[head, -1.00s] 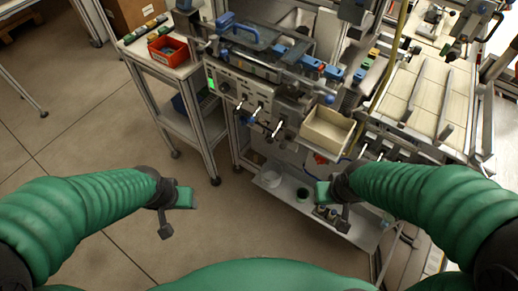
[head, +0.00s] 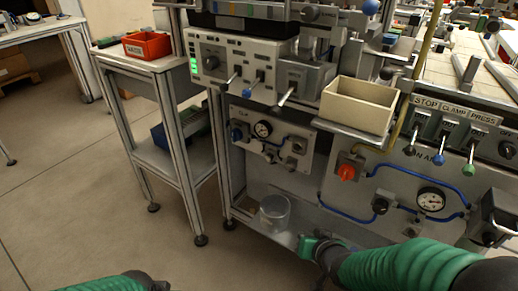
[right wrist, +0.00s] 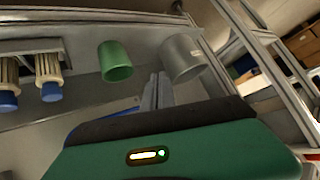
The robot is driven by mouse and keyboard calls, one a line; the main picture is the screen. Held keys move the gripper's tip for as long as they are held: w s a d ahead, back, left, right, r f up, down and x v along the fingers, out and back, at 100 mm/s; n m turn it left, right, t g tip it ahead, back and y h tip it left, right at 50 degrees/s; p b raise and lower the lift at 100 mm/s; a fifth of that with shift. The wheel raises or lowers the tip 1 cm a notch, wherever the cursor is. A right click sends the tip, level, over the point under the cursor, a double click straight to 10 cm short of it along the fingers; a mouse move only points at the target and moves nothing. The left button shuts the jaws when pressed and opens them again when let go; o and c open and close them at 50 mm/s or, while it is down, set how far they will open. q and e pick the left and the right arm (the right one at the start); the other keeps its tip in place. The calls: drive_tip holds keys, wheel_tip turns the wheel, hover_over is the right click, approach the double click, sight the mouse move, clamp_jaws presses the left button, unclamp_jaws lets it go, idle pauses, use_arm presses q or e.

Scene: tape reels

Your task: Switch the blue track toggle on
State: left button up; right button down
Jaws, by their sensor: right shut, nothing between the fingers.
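A grey control box (head: 285,72) with a lit green display carries several lever toggles. A second panel at the right has labelled toggles, one with a blue tip (head: 437,160) and one with a green tip. The track label is too small to read. My right gripper (head: 308,246) is low at the shelf, well below the toggles and touching none. In the right wrist view its fingers (right wrist: 157,95) are shut and empty. Only my left wrist's end shows at the bottom left; its fingers are out of frame.
A cream bin (head: 358,104) juts out right of the control box. A green cup (right wrist: 115,61) shows in the right wrist view. A red bin (head: 147,46) sits on the left cart.

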drive_tip(key=w+a+r+m+t+y, duration=0.2)
drive_tip(key=w+a+r+t+y, duration=0.45)
drive_tip(key=r, duration=0.45)
drive_tip(key=s+r+m+t+y, duration=0.2)
drive_tip(key=r+m+t, duration=0.1)
drive_tip(key=r, duration=0.4)
drive_tip(key=s+r+m+t+y, duration=0.3)
drive_tip(key=r+t, duration=0.2)
drive_tip(key=r, duration=0.3)
drive_tip(key=shift+s+d+m, duration=0.25)
drive_tip(key=shift+s+m, duration=0.05)
drive_tip(key=shift+r+t, duration=0.15)
drive_tip(key=shift+t, duration=0.1)
